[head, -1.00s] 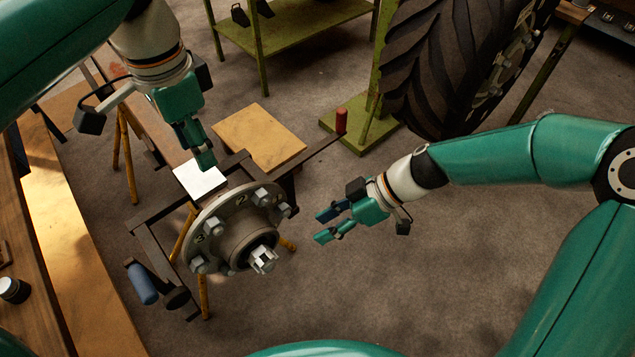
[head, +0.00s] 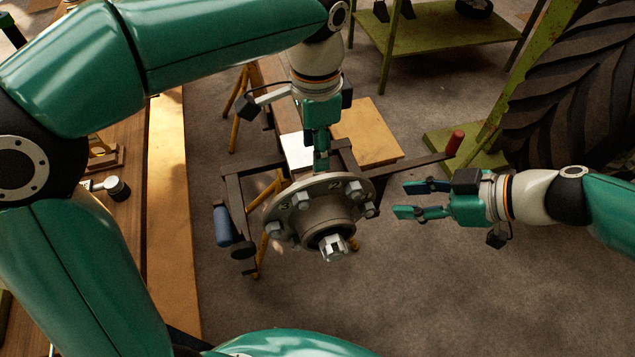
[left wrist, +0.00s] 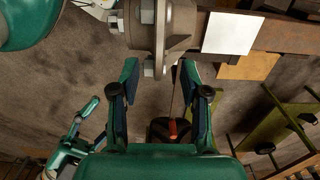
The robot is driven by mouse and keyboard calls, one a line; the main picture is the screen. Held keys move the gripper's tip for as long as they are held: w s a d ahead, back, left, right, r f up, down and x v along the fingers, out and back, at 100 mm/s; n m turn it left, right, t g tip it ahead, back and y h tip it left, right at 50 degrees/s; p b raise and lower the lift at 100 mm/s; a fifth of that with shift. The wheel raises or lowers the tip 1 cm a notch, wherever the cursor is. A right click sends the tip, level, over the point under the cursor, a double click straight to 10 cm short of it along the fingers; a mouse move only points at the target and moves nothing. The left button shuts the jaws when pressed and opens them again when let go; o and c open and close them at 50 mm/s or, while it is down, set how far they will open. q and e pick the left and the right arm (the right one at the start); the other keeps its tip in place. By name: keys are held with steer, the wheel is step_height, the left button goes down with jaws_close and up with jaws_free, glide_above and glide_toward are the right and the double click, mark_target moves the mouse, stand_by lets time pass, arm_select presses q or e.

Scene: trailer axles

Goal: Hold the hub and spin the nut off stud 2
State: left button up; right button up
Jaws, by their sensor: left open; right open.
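The grey hub (head: 328,212) has a round flange with several hex nuts on studs and a bright slotted nut (head: 334,247) at its centre. The number 2 is on the flange's upper part, beside a nut (head: 355,190). My left gripper (head: 320,165) points down at the flange's top edge.
A dark metal stand (head: 235,190) carries the hub; a blue-handled tool (head: 223,226) is at its left. A wooden bench (head: 170,220) runs along the left. Floor is clear at lower right.

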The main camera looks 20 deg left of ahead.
mark_target(316, 178)
arm_select(q)
step_height(316, 178, down, 11)
steer(key=shift+f, duration=0.1)
stand_by(0.3)
jaws_close()
stand_by(0.6)
stand_by(0.9)
